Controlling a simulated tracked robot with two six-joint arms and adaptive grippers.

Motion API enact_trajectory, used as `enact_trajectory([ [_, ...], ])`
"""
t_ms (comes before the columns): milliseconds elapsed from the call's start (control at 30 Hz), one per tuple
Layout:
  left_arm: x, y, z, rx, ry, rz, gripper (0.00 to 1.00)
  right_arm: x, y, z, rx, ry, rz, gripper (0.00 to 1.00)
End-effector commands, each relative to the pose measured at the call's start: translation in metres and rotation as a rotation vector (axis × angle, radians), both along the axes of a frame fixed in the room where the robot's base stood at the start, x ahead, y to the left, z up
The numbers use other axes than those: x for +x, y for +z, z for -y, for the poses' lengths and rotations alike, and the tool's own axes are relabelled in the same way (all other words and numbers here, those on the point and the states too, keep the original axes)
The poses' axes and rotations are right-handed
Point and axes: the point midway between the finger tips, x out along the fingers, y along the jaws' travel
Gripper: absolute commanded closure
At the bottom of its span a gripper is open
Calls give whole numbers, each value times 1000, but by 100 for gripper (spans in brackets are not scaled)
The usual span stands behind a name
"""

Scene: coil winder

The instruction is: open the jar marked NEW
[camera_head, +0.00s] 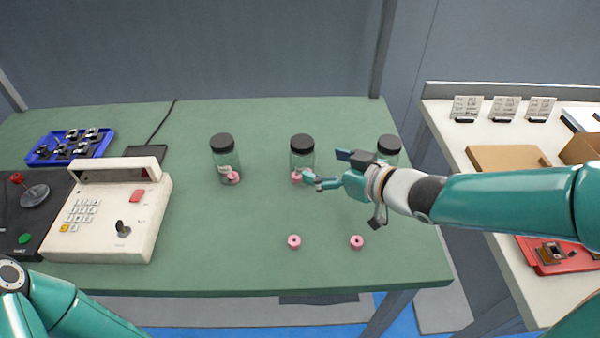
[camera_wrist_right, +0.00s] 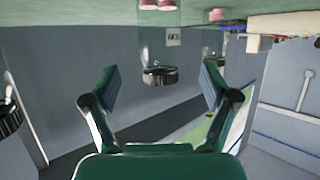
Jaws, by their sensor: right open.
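Three clear jars with dark lids stand upright on the green table: a left jar (camera_head: 225,160), a middle jar (camera_head: 302,158) and a right jar (camera_head: 389,148), partly hidden by my right gripper. My right gripper (camera_head: 325,167) is open and empty, close to the middle jar in the head view. The wrist view is upside down; there the middle jar's lid (camera_wrist_right: 160,76) shows between and beyond the open fingers, apart from them. A small white label (camera_wrist_right: 174,38) on that jar seems to read NEW. Pink pieces show inside the left and middle jars. My left gripper is out of view.
Two pink ring-shaped pieces (camera_head: 294,242) (camera_head: 357,242) lie on the table in front of the jars. A cream keypad machine (camera_head: 135,225) and a blue tray (camera_head: 42,155) stand left. A white side table (camera_head: 445,125) is at right. The table's middle is clear.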

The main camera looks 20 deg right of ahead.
Motion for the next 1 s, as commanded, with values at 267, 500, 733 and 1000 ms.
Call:
enact_trajectory([
  [267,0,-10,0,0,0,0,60,24,-11,-10,0,-2,0,15],
  [500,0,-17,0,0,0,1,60,45,-21,-20,0,-1,0,15],
  [733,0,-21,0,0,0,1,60,66,-29,-29,-1,-3,0,15],
  [1000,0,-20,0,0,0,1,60,68,-29,-29,-1,-4,0,18],
])
